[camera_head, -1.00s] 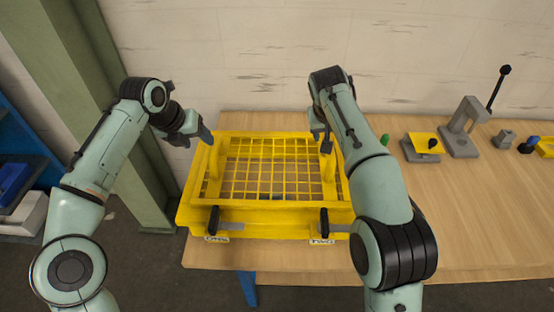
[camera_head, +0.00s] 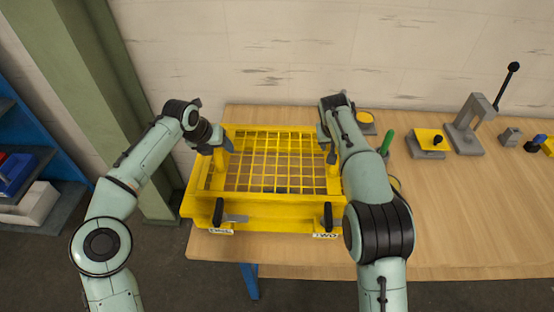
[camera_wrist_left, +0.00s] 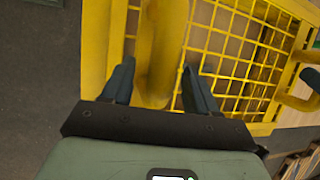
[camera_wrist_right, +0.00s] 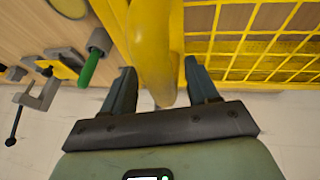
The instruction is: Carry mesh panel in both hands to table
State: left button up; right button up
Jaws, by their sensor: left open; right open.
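The yellow mesh panel (camera_head: 277,163) lies flat in a yellow frame (camera_head: 270,216) at the left end of the wooden table. It has an upright yellow handle at each side. My left gripper (camera_head: 222,150) is open with its fingers on either side of the left handle (camera_wrist_left: 160,50). My right gripper (camera_wrist_right: 160,95) is open, its fingers on either side of the right handle (camera_wrist_right: 152,45). In the head view my right arm partly hides the right handle. Neither gripper is closed on its handle.
Two black-handled clamps, the left (camera_head: 218,211) and the right (camera_head: 328,216), sit on the frame's front. A green-handled tool (camera_head: 386,142), a yellow-topped block (camera_head: 428,140) and a lever press (camera_head: 472,122) stand to the right. The table's right front is clear. A green column (camera_head: 120,100) stands at left.

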pick_arm(q)
jog(key=shift+x, duration=1)
pick_arm(e)
jog(key=shift+x, duration=0.95)
pick_arm(q)
grip_shut()
pick_arm(e)
grip_shut()
pick_arm(q)
jog(key=shift+r, duration=0.2)
pick_arm(e)
jog(key=shift+r, duration=0.15)
